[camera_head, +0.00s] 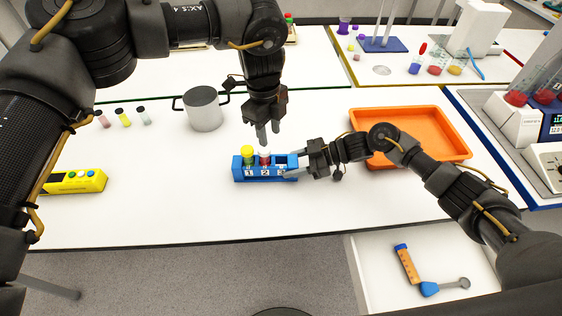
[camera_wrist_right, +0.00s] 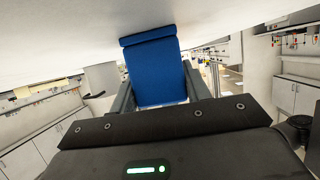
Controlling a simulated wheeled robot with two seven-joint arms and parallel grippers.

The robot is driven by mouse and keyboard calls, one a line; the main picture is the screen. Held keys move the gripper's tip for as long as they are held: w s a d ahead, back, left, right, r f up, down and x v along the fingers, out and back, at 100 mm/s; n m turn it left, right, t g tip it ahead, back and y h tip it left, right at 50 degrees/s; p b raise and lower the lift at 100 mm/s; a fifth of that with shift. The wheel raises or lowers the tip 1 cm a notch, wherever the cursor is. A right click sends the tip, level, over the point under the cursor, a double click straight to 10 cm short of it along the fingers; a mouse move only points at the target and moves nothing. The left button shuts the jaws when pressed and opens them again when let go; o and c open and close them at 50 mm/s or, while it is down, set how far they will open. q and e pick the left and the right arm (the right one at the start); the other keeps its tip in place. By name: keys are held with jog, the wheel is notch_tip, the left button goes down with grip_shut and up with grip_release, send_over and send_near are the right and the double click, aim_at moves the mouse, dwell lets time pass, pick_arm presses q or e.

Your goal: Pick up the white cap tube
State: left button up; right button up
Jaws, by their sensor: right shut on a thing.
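A blue rack (camera_head: 240,176) with slots numbered 1, 2 and 3 stands on the white table. A yellow cap tube (camera_head: 248,152) stands in slot 1. The white cap tube (camera_head: 264,155) stands upright in slot 2, with red content below its cap. My left gripper (camera_head: 268,138) points down just above the white cap, its two fingers apart with nothing visible between them. My right gripper (camera_head: 292,168) is shut on the right end of the rack. The right wrist view shows the blue rack (camera_wrist_right: 155,70) between its fingers (camera_wrist_right: 158,88).
A grey pot (camera_head: 203,108) stands behind the rack to the left, with several small vials (camera_head: 124,117) farther left. A yellow box with buttons (camera_head: 78,181) lies at the left. An orange tray (camera_head: 440,151) is at the right. The table in front of the rack is clear.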

pick_arm(q)
jog(key=s+d+f+m+g+h, duration=0.2)
jog(key=s+d+f+h, duration=0.15)
jog(key=s+d, duration=0.35)
jog(key=s+d+f+m+g+h, duration=0.25)
jog(key=s+d+f, duration=0.25)
jog(key=s+d, duration=0.25)
jog(key=s+d+r+n+h, duration=0.2)
jog(key=s+d+r+h, duration=0.7)
jog(key=d+h, duration=0.2)
jog(key=w+a+r+n+t+h, duration=0.4)
jog(key=r+n+t, duration=0.1)
jog(key=n+t, duration=0.35)
jog(key=n+t+y, duration=1.4)
jog(key=n+y, duration=0.3)
jog(key=y, duration=0.1)
send_near(263, 155)
jog(key=w, duration=0.3)
jog(key=w+d, duration=0.1)
jog(key=w, duration=0.5)
jog(key=shift+w+d+r, duration=0.1)
jog(key=shift+d, duration=0.3)
